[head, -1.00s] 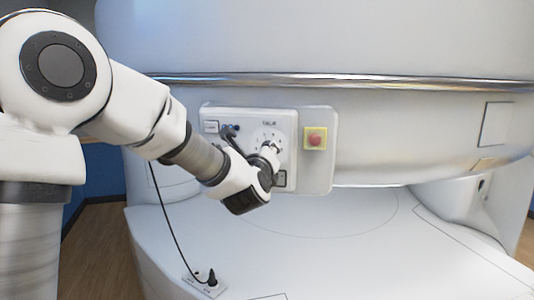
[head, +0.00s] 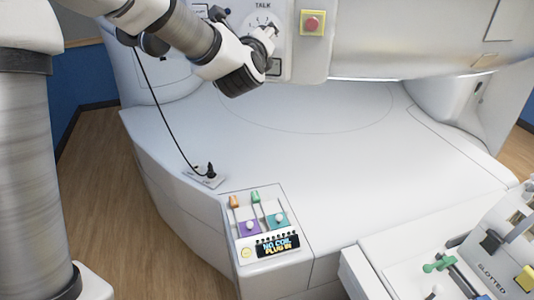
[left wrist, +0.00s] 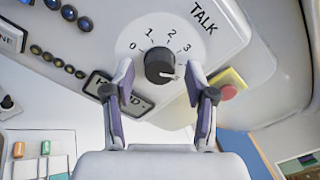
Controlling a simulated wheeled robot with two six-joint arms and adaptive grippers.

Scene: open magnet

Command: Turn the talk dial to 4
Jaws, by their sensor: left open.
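The talk dial (left wrist: 160,64) is a dark round knob on a pale disc, with the word TALK beside it. The numbers 0, 1, 2 and 3 show around it. A white mark sits at the knob's lower right; any number there is hidden behind a finger. My left gripper (left wrist: 160,72) is open, with one finger on each side of the knob; I cannot tell whether they touch it. In the head view my left gripper (head: 270,33) is at the dial's disc (head: 258,20) and hides most of the knob. My right gripper is not in view.
A red button (head: 311,23) on a yellow square is right of the dial. Below lies the wide white table (head: 330,165), mostly clear. A black cable runs to a socket plate (head: 205,178). A coil panel (head: 276,247) and a white unit (head: 400,270) stand in front.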

